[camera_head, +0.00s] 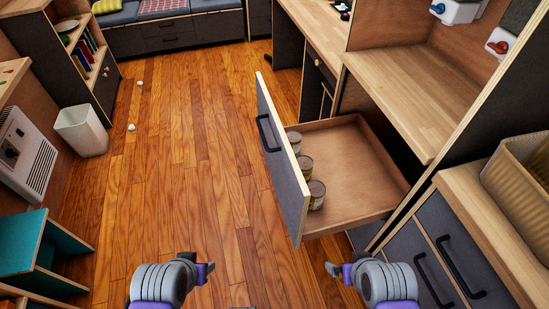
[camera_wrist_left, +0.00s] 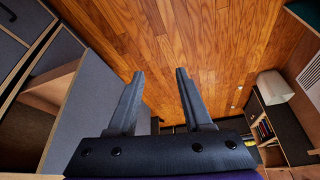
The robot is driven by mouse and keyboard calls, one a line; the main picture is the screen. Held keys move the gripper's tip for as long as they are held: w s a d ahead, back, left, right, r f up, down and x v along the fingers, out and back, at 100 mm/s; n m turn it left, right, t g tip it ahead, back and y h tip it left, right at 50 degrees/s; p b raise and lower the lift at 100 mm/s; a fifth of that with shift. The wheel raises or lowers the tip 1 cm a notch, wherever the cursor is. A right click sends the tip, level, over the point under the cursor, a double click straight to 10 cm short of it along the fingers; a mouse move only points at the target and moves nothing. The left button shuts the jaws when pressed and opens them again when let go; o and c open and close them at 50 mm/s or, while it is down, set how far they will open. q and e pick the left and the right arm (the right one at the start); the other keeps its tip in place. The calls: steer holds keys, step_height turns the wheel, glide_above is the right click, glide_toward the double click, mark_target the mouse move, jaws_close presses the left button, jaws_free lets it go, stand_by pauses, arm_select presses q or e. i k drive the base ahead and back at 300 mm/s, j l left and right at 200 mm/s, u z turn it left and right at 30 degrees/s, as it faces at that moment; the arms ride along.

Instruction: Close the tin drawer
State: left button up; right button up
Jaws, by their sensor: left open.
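The tin drawer (camera_head: 345,160) is pulled well out of the cabinet on the right in the head view. Its grey front panel (camera_head: 283,165) faces left and carries a dark handle (camera_head: 268,132). Three tins (camera_head: 316,194) stand in a row inside, behind the front. My left gripper (camera_head: 208,272) is at the bottom, left of the drawer front and apart from it. In the left wrist view its fingers (camera_wrist_left: 160,76) are spread and empty. My right gripper (camera_head: 333,269) is below the drawer's near side; its opening is unclear from this angle.
A lower cabinet with dark handles (camera_head: 437,278) and a ribbed basket (camera_head: 520,180) stands at the right. Wooden floor (camera_head: 190,150) is clear left of the drawer. A white bin (camera_head: 82,130), a heater (camera_head: 25,155) and a teal shelf (camera_head: 20,240) line the left side.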

mark_target(365, 184)
steer(key=i+j, duration=0.1)
steer(key=j, duration=0.15)
steer(key=i+j, duration=0.1)
steer(key=j, duration=0.2)
steer(key=i+j+z, duration=0.1)
steer(key=i+j, duration=0.45)
steer(key=j, duration=0.2)
steer(key=z, duration=0.05)
